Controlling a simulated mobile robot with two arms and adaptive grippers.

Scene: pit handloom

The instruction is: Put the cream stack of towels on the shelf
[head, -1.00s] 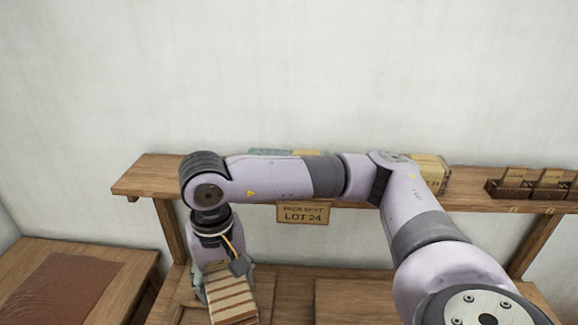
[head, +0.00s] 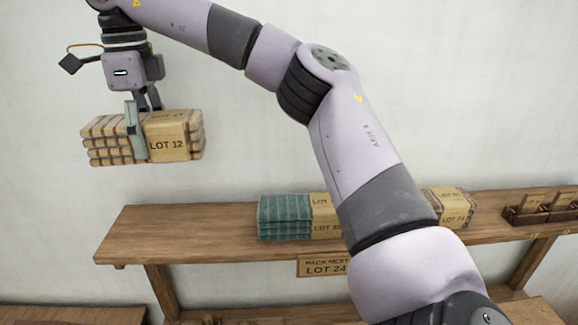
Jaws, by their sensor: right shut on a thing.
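A cream stack of towels (head: 110,141) with brown stripes and a tan paper band reading LOT 12 hangs in my right gripper (head: 142,128) at the upper left. The gripper points down and is shut on the stack, one finger across its front. The stack is roughly level and clear of the wooden shelf (head: 160,232), appearing above its left end in the picture. My left gripper is not in view.
A teal stack (head: 284,217) with a tan band sits mid-shelf, partly behind my right arm. Another banded stack (head: 452,206) and a dark card box (head: 540,208) stand farther right. A LOT 24 sign (head: 322,266) hangs below the front edge. The shelf's left end is bare.

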